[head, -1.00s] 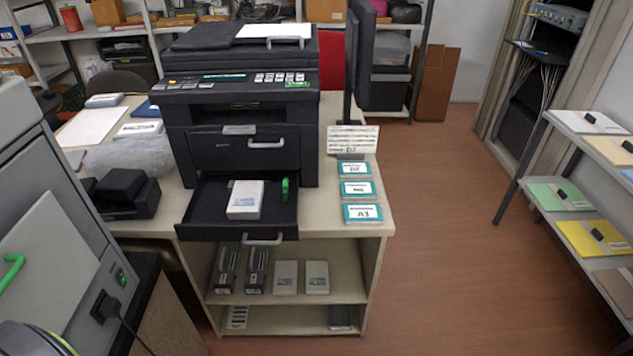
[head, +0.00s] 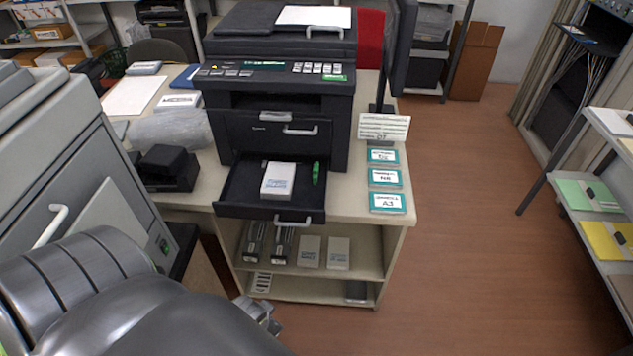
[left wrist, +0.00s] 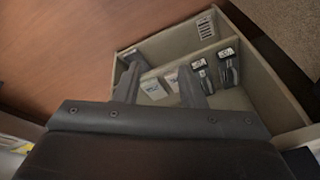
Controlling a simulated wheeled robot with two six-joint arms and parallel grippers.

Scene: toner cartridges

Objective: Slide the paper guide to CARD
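The open paper tray (head: 235,196) sticks out from the black printer, with a white paper stack (head: 278,180) lying in it. The green paper guide (head: 316,172) stands in the tray just right of the stack, with a small gap between them. No CARD mark is readable. My left gripper (head: 262,314) is low at the bottom of the head view, in front of and below the tray, mostly hidden behind my arm. In the left wrist view its two fingers (left wrist: 160,70) are apart with nothing between them, before the shelf. My right gripper is not in view.
The tray handle (head: 293,220) juts out over the shelf unit, which holds cartridges and white boxes (head: 310,251). Teal-edged cards (head: 387,202) lie on the tabletop right of the printer. A grey machine (head: 75,150) stands at left. The floor at right is clear.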

